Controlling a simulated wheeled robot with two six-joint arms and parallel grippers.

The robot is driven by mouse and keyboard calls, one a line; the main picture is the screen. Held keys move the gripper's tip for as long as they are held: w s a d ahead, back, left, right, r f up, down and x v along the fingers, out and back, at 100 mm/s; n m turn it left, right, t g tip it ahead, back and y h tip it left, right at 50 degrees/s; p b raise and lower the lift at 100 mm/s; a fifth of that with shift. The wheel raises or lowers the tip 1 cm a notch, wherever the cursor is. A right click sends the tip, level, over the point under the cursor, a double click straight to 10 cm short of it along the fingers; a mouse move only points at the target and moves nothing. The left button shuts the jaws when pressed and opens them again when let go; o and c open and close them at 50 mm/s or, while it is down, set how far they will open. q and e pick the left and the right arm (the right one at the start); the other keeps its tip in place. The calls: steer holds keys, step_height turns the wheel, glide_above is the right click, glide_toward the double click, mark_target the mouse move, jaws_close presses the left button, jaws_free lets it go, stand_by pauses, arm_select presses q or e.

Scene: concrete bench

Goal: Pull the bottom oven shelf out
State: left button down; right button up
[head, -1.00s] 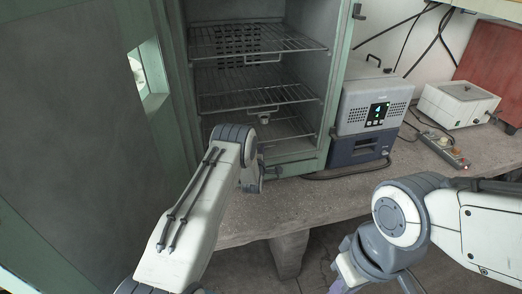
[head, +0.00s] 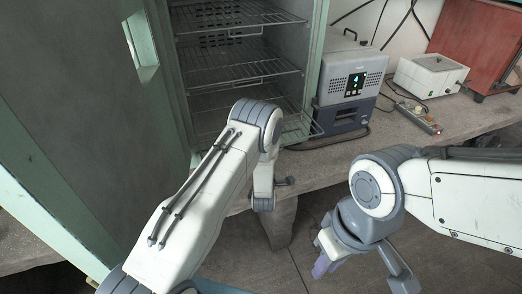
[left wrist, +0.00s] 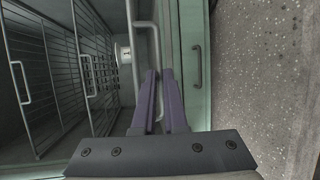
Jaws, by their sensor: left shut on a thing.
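The bottom oven shelf (head: 298,121) is a wire rack low in the green oven. Its front right corner sticks out past the oven's front in the head view; my left arm covers much of the rest. In the left wrist view, the purple fingers of my left gripper (left wrist: 164,75) are shut on the shelf's wire handle (left wrist: 155,45). In the head view the left fingers are hidden behind my own wrist. My right gripper (head: 324,262) hangs low in front of the bench, away from the oven; its finger gap is unclear.
Two wire shelves, upper (head: 240,15) and middle (head: 240,68), are inside the oven. The open oven door (head: 70,110) stands at the left. A grey-blue device (head: 350,85), a white box (head: 430,75) and a power strip (head: 418,118) sit on the concrete bench (head: 440,140).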

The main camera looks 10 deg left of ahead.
arm_select(q)
steer(key=shift+s+d, duration=0.55)
steer(key=shift+s, duration=0.25)
steer(key=c, duration=1.2)
jaws_free()
steer(key=shift+c, duration=0.2)
steer(key=b+v, duration=0.3)
steer(key=v, duration=0.7)
steer(key=shift+s, duration=0.2)
steer(key=shift+d, duration=0.1)
